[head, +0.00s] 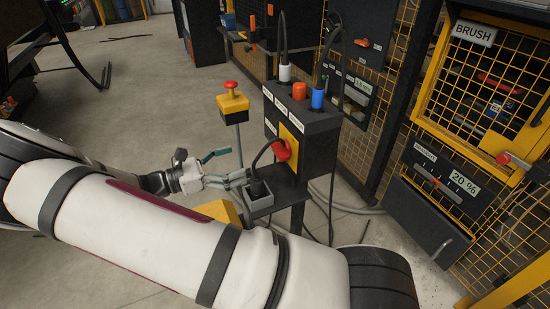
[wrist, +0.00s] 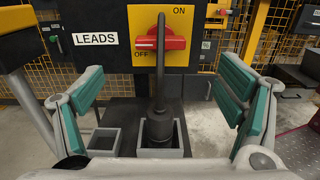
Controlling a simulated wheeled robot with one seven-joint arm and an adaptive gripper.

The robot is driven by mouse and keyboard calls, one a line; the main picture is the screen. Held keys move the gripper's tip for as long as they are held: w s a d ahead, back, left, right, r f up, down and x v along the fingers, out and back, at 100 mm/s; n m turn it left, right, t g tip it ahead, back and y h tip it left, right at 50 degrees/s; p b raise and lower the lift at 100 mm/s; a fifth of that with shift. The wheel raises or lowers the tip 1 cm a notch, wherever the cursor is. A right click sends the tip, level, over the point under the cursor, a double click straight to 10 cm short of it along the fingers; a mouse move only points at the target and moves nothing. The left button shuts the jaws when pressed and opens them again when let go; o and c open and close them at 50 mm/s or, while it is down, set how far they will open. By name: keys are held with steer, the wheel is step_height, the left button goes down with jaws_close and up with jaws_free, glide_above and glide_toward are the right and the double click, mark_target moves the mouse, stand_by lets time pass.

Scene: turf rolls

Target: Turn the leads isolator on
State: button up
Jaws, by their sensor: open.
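The leads isolator is a red rotary handle (wrist: 174,43) on a yellow plate (wrist: 193,18), with ON printed at the upper right and OFF at the lower left. The handle lies about level; it also shows in the head view (head: 287,151). A white LEADS label (wrist: 95,39) is left of it. A black cable rises from a black plug (wrist: 158,127) in a grey holder and crosses in front of the handle's middle. My gripper (wrist: 160,95) is open and empty, its green-padded fingers either side of the plug and cable, short of the handle. It also shows in the head view (head: 226,168).
An empty grey holder (wrist: 104,141) is left of the plug. A yellow post box with a red button (head: 231,98) stands left of the isolator cabinet. White, orange and blue connectors (head: 299,91) sit on top. The BRUSH cage (head: 474,33) is at right. Floor at left is open.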

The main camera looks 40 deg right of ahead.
mark_target(274, 151)
steer(key=b+x, duration=0.2)
steer(key=x, duration=1.1)
steer(key=shift+s+d, duration=0.1)
steer(key=shift+d, duration=0.2)
steer(key=c, duration=1.2)
